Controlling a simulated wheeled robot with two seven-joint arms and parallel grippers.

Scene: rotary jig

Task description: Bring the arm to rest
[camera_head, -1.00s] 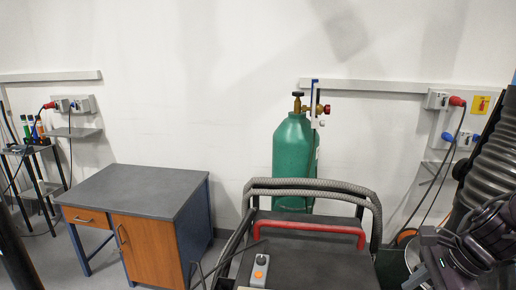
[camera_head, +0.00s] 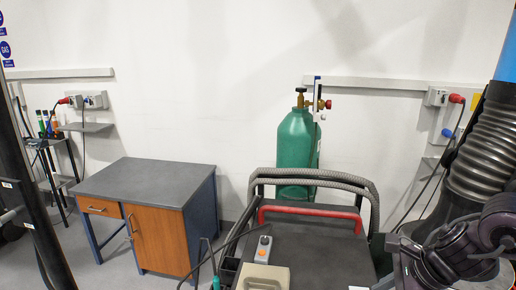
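A dark jointed arm part (camera_head: 455,248) shows at the lower right, in front of a black corrugated hose (camera_head: 482,150). I cannot tell whether it is a link of my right arm. No gripper fingers can be made out on it. My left gripper does not show. A dark upright (camera_head: 38,200) with small white labels crosses the left edge.
A black cart (camera_head: 312,238) with a red handle (camera_head: 312,212) stands at the bottom middle, a grey pendant (camera_head: 263,250) on it. Behind it stands a green gas cylinder (camera_head: 296,143). A desk (camera_head: 150,180) stands at left. Floor shows between desk and cart.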

